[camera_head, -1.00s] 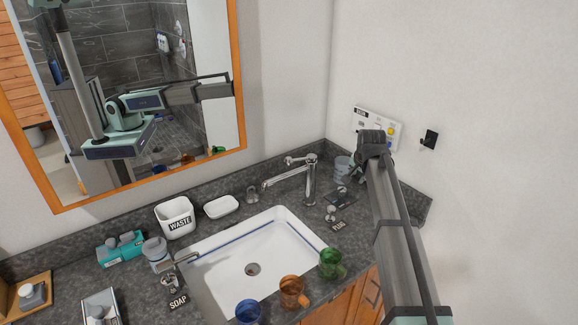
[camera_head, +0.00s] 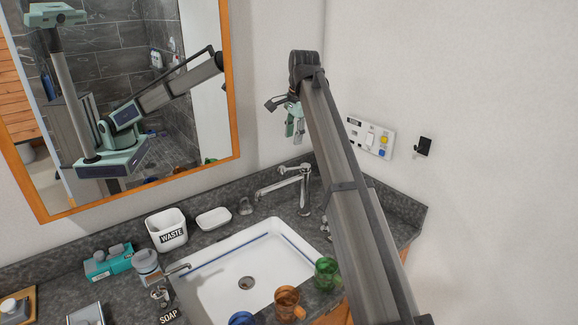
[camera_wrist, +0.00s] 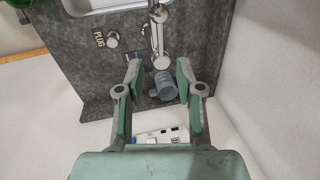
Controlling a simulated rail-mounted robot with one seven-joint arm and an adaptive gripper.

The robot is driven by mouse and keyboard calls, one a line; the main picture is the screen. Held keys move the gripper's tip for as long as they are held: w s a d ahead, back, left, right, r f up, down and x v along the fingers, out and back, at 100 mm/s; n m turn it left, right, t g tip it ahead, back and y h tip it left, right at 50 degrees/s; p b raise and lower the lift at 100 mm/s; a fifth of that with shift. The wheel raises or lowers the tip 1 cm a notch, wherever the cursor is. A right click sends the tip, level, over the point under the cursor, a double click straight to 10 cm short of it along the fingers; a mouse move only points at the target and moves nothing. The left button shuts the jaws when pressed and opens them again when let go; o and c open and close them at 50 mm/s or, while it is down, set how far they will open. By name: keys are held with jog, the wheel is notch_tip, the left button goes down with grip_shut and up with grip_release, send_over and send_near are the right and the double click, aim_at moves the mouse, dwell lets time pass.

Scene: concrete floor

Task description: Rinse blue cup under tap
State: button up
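The blue cup (camera_head: 242,318) stands at the front edge of the sink (camera_head: 205,290), cut off by the bottom of the head view. The chrome tap (camera_head: 288,184) rises behind the sink, its spout pointing left over the basin; it also shows in the wrist view (camera_wrist: 158,28). My gripper (camera_head: 290,127) is raised in the air above the tap, well away from the blue cup. In the wrist view my gripper (camera_wrist: 158,76) is open and empty, its fingers spread apart.
An orange cup (camera_head: 287,303) and a green cup (camera_head: 326,273) stand right of the blue cup. A wall panel (camera_head: 371,137) and mirror (camera_head: 140,110) are behind.

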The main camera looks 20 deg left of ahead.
jog(key=f+p, duration=0.1)
jog(key=f, duration=0.3)
jog(key=w+a+f+p, duration=0.1)
jog(key=f, duration=0.3)
jog(key=a+f+p, duration=0.1)
jog(key=f, duration=0.4)
jog(key=shift+w, duration=0.2)
grip_shut()
